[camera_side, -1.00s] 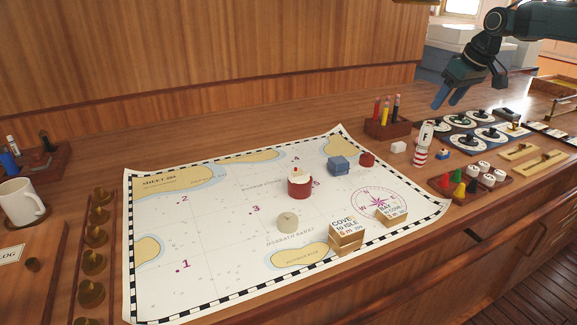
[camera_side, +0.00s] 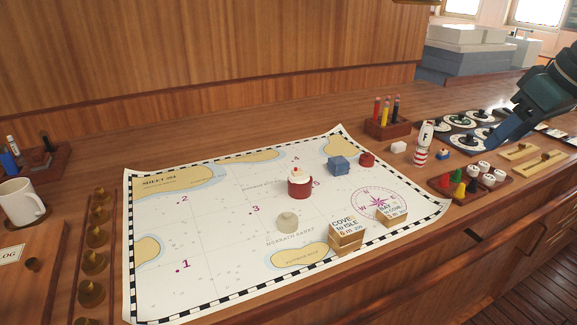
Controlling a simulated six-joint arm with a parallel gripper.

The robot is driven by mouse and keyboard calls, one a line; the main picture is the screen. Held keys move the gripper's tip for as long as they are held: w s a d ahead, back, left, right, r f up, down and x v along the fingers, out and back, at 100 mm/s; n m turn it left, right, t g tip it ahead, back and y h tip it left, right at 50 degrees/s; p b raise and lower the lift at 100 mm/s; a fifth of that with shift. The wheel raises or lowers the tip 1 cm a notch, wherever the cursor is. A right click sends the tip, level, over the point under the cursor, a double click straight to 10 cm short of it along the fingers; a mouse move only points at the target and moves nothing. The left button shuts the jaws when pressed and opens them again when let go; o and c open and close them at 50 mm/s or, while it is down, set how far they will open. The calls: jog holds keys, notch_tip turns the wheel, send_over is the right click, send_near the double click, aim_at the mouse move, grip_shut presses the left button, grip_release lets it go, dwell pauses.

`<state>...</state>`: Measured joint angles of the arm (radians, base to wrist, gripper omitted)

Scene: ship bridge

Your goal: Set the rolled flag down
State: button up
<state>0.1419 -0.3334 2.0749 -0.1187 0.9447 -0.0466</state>
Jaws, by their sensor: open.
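A red-and-white striped roll (camera_side: 420,155) with a white upper part marked F stands on the wooden counter, right of the chart (camera_side: 225,240). It looks like the rolled flag and leans slightly. My gripper (camera_side: 489,146) is at the right, over the near edge of the blue panel of round dials. It is open, with nothing seen between its blue fingers, and apart from the roll. Part of the panel is hidden behind it.
A pencil holder (camera_side: 388,127) stands behind the roll, and a tray of coloured pawns (camera_side: 470,183) lies in front. Bare counter lies left of the pencil holder.

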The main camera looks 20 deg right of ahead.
jog(key=s+a+f, duration=0.1)
jog(key=s+f, duration=0.2)
jog(key=s, duration=0.3)
jog(key=s+a+f, duration=0.1)
jog(key=s+f, duration=0.2)
jog(key=s, duration=0.4)
jog(key=shift+a+f, duration=0.15)
jog(key=shift+f, duration=0.25)
dwell(0.4)
